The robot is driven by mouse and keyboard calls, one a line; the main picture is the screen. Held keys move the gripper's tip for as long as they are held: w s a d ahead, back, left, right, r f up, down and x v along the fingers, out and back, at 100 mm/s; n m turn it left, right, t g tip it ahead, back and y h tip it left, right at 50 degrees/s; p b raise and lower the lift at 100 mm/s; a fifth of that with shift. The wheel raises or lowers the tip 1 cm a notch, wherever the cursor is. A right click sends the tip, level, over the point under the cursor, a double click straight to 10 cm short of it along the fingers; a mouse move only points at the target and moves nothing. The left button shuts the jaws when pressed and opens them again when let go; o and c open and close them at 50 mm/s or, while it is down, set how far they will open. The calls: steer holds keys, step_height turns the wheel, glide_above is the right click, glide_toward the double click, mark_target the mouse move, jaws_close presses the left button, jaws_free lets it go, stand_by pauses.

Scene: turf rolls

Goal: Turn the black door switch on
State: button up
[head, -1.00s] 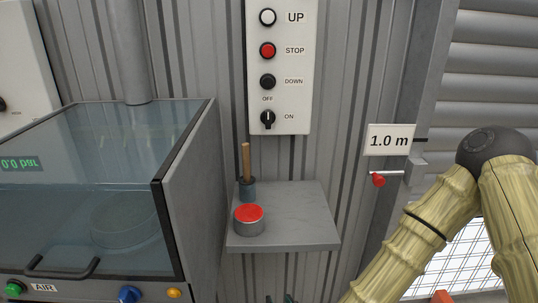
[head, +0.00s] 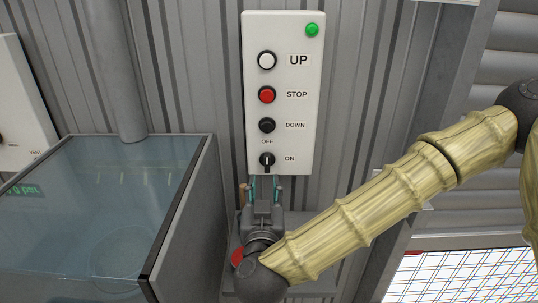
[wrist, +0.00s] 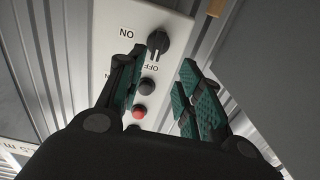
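The black door switch (head: 266,161) is a knob at the bottom of a white control panel (head: 253,100). Its white mark stands upright toward the OFF label (head: 267,141); the ON label (head: 289,159) is to its right. My gripper (head: 265,187) is just below the switch in the head view, its green-padded fingers pointing up at it. In the wrist view my gripper (wrist: 161,62) is open, with the switch (wrist: 158,42) showing beyond the gap between the fingertips. The fingers look apart from the knob, and nothing is held.
Above the switch are the black DOWN (head: 267,125), red STOP (head: 267,95) and white UP (head: 267,60) buttons and a lit green lamp (head: 312,30). A glass-topped cabinet (head: 190,215) stands at left. A shelf with a red-topped tin (head: 237,257) is partly hidden behind my arm.

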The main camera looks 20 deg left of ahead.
mark_target(267, 164)
steer(key=x, duration=0.3)
steer(key=p+x, duration=0.1)
steer(key=x, duration=0.6)
steer(key=shift+w+d+f+p, duration=0.1)
steer(key=shift+w+d+p, duration=0.15)
steer(key=shift+p, duration=0.1)
jaws_close()
